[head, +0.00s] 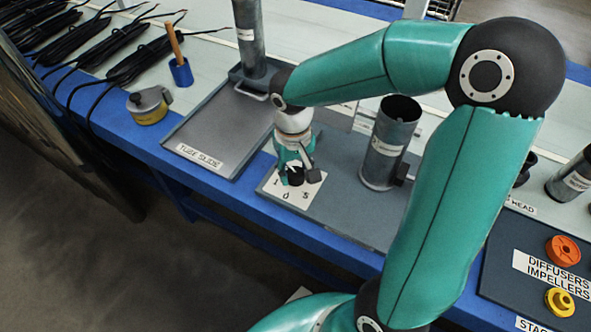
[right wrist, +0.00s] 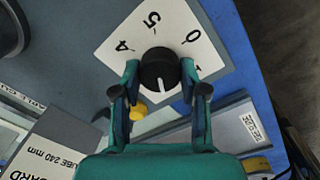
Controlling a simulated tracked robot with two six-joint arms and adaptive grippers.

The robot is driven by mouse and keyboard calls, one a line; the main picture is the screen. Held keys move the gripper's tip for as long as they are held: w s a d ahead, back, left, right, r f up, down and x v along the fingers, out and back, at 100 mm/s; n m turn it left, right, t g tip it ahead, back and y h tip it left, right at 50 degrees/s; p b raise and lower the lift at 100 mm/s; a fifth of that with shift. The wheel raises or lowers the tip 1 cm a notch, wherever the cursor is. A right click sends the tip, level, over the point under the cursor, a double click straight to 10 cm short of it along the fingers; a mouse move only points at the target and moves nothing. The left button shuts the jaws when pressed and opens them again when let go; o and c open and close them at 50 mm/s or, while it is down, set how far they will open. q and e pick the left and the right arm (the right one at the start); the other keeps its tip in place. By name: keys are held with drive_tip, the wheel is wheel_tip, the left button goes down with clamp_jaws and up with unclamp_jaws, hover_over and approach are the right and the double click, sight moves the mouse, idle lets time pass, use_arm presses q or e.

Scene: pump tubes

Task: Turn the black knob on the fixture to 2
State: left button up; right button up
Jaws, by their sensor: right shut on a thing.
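The black knob (right wrist: 158,66) sits on a white dial plate (right wrist: 130,30) with 4, 5 and 0 readable in the right wrist view. My right gripper (right wrist: 159,72) is shut on the knob, a finger on each side. The knob's white pointer line points toward the gripper's palm, away from 5. The numerals on that side are hidden by the gripper. In the head view, the plate (head: 312,188) lies on the grey fixture (head: 345,215), with 1, 0 and 5 showing. My right gripper (head: 295,174) comes down over the knob. My left gripper is not in view.
A grey tube (head: 386,150) stands right of the plate on the fixture. A tube slide tray (head: 205,135) lies to the left. Orange (head: 563,249) and yellow (head: 560,302) parts sit on a board at the right. Black cables lie at the far left.

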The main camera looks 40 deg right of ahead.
sight(293, 172)
drive_tip(key=shift+w+r, duration=0.1)
drive_tip(key=shift+w, duration=0.05)
idle(0.3)
drive_tip(key=o, duration=1.1)
drive_tip(key=shift+o, duration=0.2)
wheel_tip(293, 172, up, 12)
drive_tip(key=shift+a, duration=0.1)
